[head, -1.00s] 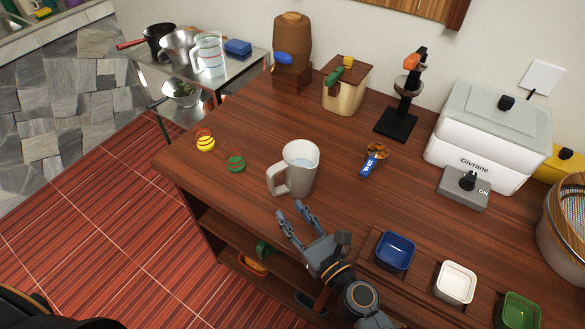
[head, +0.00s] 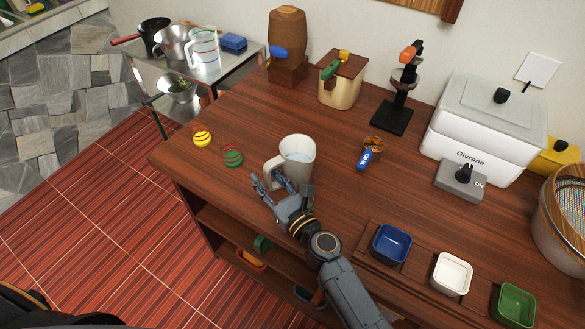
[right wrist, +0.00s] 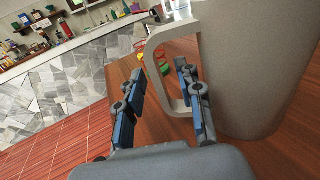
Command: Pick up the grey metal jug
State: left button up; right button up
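The grey metal jug (head: 299,153) stands upright on the wooden counter, its handle toward the left front. In the right wrist view the jug (right wrist: 252,70) fills the right side, and its handle (right wrist: 160,62) rises just beyond my fingers. My right gripper (head: 270,182) is at the handle in the head view. In the right wrist view its two fingers (right wrist: 160,100) are spread apart, the right one close to the handle and jug body. Nothing is clamped between them; whether a finger touches the jug I cannot tell. My left gripper is not in view.
A green coil (head: 233,157) and a yellow coil (head: 202,138) lie left of the jug. A blue-tagged item (head: 368,155) lies to its right. Blue (head: 391,244), white (head: 452,273) and green (head: 514,305) bowls stand along the front right. The counter's left edge is near.

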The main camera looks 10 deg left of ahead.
aim_at(266, 165)
grip_shut()
jog(key=shift+r, duration=0.1)
dwell(0.3)
notch_tip(266, 165, up, 10)
jog(key=p, duration=0.9)
